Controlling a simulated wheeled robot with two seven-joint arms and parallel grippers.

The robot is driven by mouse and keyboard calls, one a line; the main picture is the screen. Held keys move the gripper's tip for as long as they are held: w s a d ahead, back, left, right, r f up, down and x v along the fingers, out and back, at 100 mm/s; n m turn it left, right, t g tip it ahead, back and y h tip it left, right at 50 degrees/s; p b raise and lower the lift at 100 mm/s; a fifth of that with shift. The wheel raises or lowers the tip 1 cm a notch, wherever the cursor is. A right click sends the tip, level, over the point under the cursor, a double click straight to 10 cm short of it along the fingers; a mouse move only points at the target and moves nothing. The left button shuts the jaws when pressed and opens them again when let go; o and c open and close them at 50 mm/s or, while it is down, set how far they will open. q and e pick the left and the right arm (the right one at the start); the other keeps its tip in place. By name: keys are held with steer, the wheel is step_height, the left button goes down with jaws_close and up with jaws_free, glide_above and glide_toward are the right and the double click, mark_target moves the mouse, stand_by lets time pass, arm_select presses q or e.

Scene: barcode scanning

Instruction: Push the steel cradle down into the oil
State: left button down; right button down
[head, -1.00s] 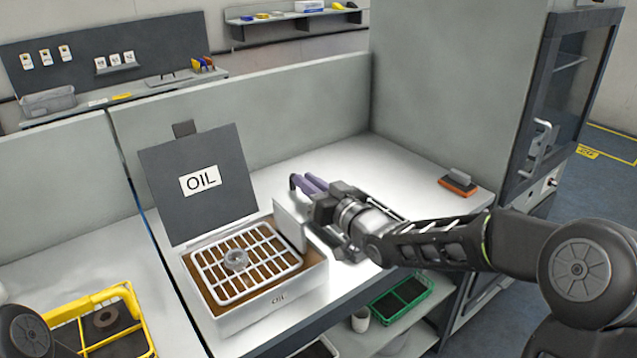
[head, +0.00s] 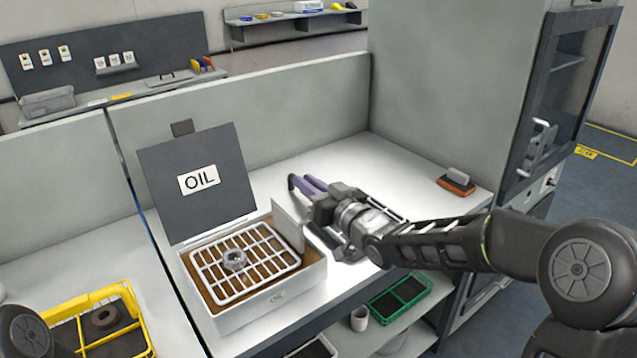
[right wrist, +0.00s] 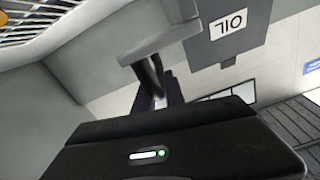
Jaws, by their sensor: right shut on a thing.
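The steel cradle (head: 266,275) is a pale wire grid with a metal nut (head: 235,260) on it. It lies in the mouth of the white oil tank (head: 278,300), around rim height, with brown oil under the bars. A grey upright plate (head: 287,222) rises at its right side. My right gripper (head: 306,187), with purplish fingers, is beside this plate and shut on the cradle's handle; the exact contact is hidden. In the right wrist view a grey bar (right wrist: 170,35) stands before the fingers (right wrist: 150,80). My left gripper is not in view.
The tank's dark lid (head: 200,180) labelled OIL stands open behind. A yellow basket (head: 100,320) with a dark ring is at lower left. A green tray (head: 400,296) and a cup (head: 360,319) are on the shelf below. An orange-and-black block (head: 455,183) lies on the clear bench at right.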

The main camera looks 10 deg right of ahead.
step_height(320, 180, down, 6)
steer(key=b, duration=0.5)
steer(key=shift+s+f+b, duration=0.2)
steer(key=shift+f+b, duration=0.05)
steer(key=shift+b, duration=0.25)
steer(key=shift+f, duration=0.1)
steer(key=c, duration=1.6)
jaws_free()
steer(key=shift+w, duration=0.1)
steer(key=shift+o, duration=1)
steer(key=shift+r, duration=0.3)
steer(key=shift+d, duration=0.1)
